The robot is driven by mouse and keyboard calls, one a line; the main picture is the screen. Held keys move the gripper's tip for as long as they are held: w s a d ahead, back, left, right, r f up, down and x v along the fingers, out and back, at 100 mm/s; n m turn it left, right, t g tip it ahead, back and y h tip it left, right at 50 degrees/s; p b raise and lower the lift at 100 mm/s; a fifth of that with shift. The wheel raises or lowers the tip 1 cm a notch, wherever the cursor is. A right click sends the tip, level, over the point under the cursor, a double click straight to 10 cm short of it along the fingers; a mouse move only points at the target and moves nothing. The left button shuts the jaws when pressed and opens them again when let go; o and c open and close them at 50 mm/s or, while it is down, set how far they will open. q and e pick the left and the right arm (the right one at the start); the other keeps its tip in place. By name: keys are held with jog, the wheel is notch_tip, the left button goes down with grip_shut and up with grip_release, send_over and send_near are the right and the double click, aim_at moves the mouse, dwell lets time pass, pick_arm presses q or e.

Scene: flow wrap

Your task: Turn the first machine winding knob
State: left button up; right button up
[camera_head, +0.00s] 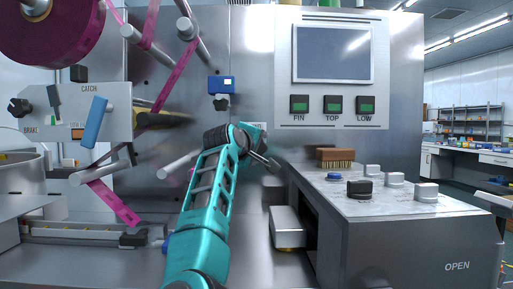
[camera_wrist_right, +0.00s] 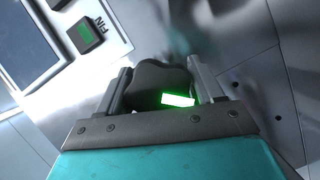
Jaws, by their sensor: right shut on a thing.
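The winding knob (camera_wrist_right: 160,75) is black and rounded and shows in the right wrist view, with a bright green lit rectangle on its near side. My right gripper (camera_wrist_right: 157,92) has one finger on each side of the knob and is shut on it. In the head view my teal right arm reaches up to the metal machine front, left of the button panel (camera_head: 284,91). There the wrist hides the knob. My left gripper is not in view.
The panel has a screen (camera_head: 333,53) and green buttons marked FIN, TOP and LOW. A brush (camera_head: 335,157) and several small knobs sit on the grey cabinet (camera_head: 451,225) at right. Pink film (camera_head: 114,203) runs over rollers at left.

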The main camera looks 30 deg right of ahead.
jog(key=o, duration=1)
jog(key=shift+c, duration=0.2)
jog(key=b+v, duration=0.1)
jog(key=v, duration=1.2)
jog(key=shift+f, duration=0.1)
